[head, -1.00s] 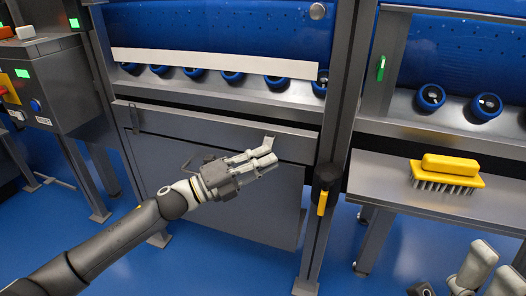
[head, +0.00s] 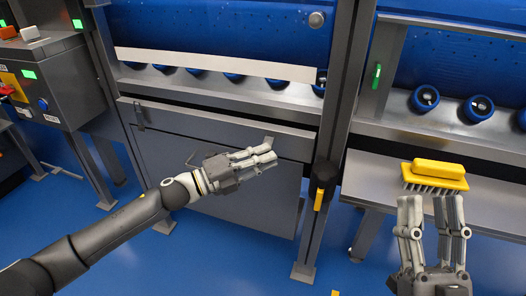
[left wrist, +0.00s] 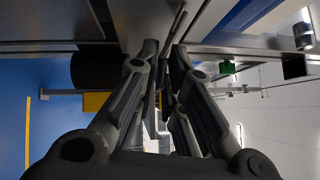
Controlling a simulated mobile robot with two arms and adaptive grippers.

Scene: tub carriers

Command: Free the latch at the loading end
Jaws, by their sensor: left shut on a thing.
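A grey metal panel (head: 205,124) runs across the machine below the row of blue rollers. A small grey tab-like latch (head: 269,142) stands near its right end. A second dark latch (head: 139,116) is at its left end. My left gripper (head: 272,156) is at the right-end latch, its fingertips just below the tab's visible top. In the left wrist view its fingers (left wrist: 163,75) are shut on a thin dark plate, apparently this latch; the grip point is partly hidden. My right gripper (head: 431,205) is open and empty, fingers pointing up, in front of the brush.
A yellow brush (head: 437,170) lies on the grey shelf (head: 370,180) at right. A post with a black housing and yellow handle (head: 319,199) stands right of my left gripper. A control box (head: 60,85) is at far left. Blue floor (head: 250,265) is clear below.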

